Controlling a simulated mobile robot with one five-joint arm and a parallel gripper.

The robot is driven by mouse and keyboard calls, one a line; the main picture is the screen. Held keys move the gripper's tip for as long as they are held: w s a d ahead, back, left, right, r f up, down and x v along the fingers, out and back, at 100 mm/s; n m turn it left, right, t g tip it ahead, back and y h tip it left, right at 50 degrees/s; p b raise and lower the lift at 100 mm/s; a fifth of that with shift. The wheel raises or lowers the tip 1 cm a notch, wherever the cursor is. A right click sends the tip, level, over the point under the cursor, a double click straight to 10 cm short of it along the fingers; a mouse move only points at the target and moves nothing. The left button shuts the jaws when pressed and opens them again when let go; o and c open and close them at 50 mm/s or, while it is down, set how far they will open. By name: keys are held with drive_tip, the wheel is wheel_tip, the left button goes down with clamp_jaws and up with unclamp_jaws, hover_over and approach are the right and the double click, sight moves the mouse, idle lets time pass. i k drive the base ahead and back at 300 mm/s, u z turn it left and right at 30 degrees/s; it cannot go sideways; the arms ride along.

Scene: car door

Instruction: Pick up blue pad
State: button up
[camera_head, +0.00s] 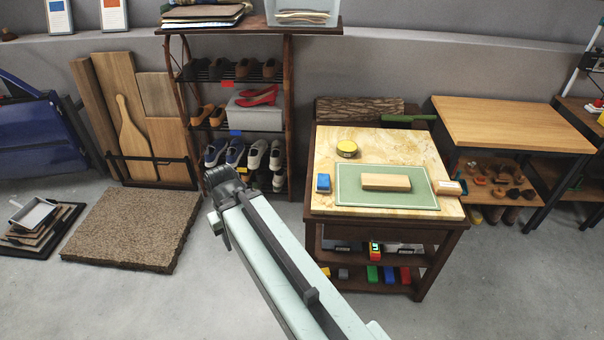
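A small blue pad (323,183) with a pale lower edge lies on the work table's (328,150) light, stone-patterned top. It sits just left of a green mat (350,195), near the table's left edge. My pale arm reaches up from the bottom of the view. The dark end of my arm, where my gripper (222,183) seems to be, is left of the table and well apart from the blue pad. Its fingers cannot be made out, so I cannot tell whether it is open or shut.
A wooden block (386,182) lies on the mat. A round yellow tin (347,149) stands behind it, and a small tan block (447,187) lies to the right. A shoe rack (287,110) stands behind my arm. A brown mat (132,228) lies left on the floor.

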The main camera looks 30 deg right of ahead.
sight(323, 184)
drive_tip(key=u, duration=0.25)
drive_tip(key=i, duration=1.3)
drive_tip(key=u, duration=0.2)
